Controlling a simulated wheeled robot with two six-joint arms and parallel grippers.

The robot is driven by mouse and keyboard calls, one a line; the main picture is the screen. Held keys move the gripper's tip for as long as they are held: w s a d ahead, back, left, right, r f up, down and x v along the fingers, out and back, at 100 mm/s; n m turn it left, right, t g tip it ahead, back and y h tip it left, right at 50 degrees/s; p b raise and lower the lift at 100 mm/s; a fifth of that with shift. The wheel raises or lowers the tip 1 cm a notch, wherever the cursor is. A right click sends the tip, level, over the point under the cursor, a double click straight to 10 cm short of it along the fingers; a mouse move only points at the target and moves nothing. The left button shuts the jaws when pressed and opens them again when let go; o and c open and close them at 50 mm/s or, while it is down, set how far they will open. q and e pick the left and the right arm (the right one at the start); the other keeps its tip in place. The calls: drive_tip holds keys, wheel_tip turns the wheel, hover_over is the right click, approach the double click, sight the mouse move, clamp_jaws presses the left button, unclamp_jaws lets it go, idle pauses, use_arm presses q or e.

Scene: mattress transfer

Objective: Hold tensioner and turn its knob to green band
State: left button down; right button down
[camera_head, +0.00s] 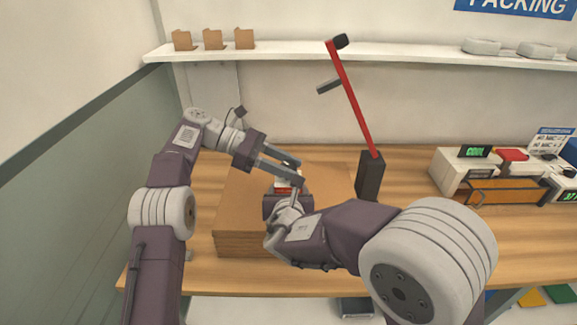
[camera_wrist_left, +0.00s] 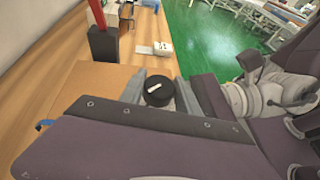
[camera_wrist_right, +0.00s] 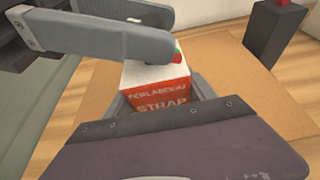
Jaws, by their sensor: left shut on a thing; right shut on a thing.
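The tensioner (camera_wrist_right: 160,88) is a red and white box with "STRAP" lettering. It also shows partly in the head view (camera_head: 289,183), over a cardboard stack. My right gripper (camera_head: 284,194) is shut on its body; its fingers flank the box in the right wrist view. The knob (camera_wrist_left: 158,90) is round and black with a white mark in the left wrist view. My left gripper (camera_head: 293,172) is shut on the knob from above. A little red and green of the dial band (camera_wrist_right: 177,58) shows beside the left finger. Most of the dial is hidden, so I cannot read where the pointer stands.
The cardboard stack (camera_head: 235,222) lies on the wooden bench (camera_head: 330,276). A dark post with a red lever (camera_head: 352,105) stands just behind and right of the stack. A sealing machine (camera_head: 462,172) stands farther right. A shelf (camera_head: 300,53) runs along the back wall.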

use_arm(q)
drive_tip(key=shift+w, duration=0.1)
drive_tip(key=c, duration=0.9)
unclamp_jaws()
drive_tip(key=shift+o, duration=0.2)
drive_tip(key=shift+r+t, duration=0.15)
drive_tip(key=shift+t, duration=0.25)
